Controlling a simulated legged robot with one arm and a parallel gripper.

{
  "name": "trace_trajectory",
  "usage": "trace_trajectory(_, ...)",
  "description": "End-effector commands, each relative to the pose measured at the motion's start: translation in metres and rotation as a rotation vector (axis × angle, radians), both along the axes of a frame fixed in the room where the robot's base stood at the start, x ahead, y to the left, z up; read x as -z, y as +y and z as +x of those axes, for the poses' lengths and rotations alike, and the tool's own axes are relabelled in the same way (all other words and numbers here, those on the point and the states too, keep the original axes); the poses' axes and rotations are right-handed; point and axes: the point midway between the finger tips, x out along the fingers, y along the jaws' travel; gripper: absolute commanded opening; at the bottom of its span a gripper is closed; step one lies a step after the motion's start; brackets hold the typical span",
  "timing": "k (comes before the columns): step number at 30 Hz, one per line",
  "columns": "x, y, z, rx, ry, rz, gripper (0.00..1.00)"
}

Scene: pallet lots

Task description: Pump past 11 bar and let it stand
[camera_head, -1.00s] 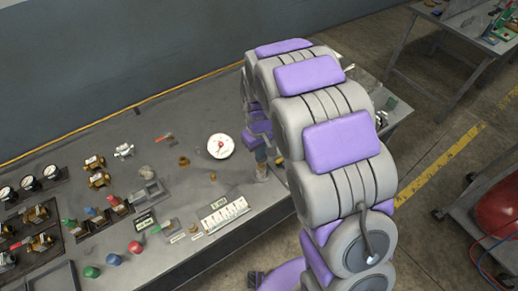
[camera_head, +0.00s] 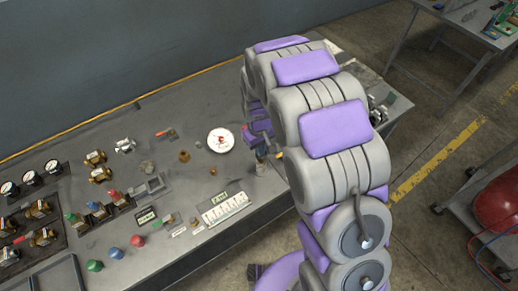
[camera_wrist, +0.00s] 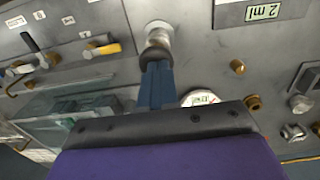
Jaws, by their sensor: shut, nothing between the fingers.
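A white round gauge (camera_head: 221,140) with a red needle or mark lies on the grey bench; its reading is too small to make out. Part of it shows in the wrist view (camera_wrist: 200,97) behind my gripper. A small upright pump-like cylinder (camera_head: 261,168) stands right of the gauge. In the wrist view, this silver cylinder (camera_wrist: 159,30) has a dark cap or knob (camera_wrist: 156,56). My gripper (camera_wrist: 157,66) is shut and empty, its blue fingers at the knob; whether they touch it I cannot tell. In the head view, my gripper (camera_head: 262,151) is partly hidden by my arm.
Left on the bench (camera_head: 185,95) are brass fittings (camera_head: 95,157), several small gauges, coloured caps (camera_head: 138,240) and a white labelled block (camera_head: 226,207). A red tank (camera_head: 500,212) stands on a cart at right. The back of the bench is clear.

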Motion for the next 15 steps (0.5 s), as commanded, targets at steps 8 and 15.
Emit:
trace_trajectory(8,-0.068,0.002,0.005,0.001,-0.020,0.008,0.00)
trace_trajectory(15,-0.107,0.002,0.004,0.002,-0.019,0.006,0.00)
